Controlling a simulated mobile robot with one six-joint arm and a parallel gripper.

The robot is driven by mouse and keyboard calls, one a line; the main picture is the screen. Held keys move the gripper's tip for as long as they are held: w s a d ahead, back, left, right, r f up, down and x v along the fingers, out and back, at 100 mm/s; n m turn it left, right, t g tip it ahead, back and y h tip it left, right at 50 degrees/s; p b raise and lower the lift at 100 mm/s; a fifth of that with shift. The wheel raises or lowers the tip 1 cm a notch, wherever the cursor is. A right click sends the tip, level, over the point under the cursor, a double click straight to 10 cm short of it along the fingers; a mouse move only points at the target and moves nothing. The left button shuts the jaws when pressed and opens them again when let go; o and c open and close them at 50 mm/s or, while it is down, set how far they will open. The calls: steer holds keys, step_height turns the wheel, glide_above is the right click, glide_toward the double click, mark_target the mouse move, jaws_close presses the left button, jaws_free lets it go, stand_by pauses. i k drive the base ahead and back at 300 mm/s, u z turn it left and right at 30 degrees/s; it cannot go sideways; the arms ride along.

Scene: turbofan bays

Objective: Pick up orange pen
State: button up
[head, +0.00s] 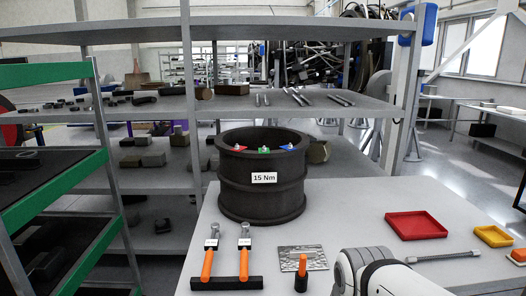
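A small upright orange piece with a black lower part (302,266) stands at the front of the grey table, just in front of a flat metal plate. It looks like the orange pen, perhaps in a black holder; I cannot tell which. Its bottom is close to the lower picture edge. A white rounded link of my arm shows to its right, apart from it in the picture. My gripper is not in view.
A black drum marked 15 Nm (262,205) stands behind. A red tray (415,230), yellow tray (493,236) and grey rod (443,257) lie right. Shelves (160,190) stand behind left.

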mark_target(304, 258)
steer(key=u, duration=0.1)
steer(key=k, duration=0.55)
steer(key=z, duration=0.8)
steer(key=i, duration=1.3)
steer(key=u, duration=0.25)
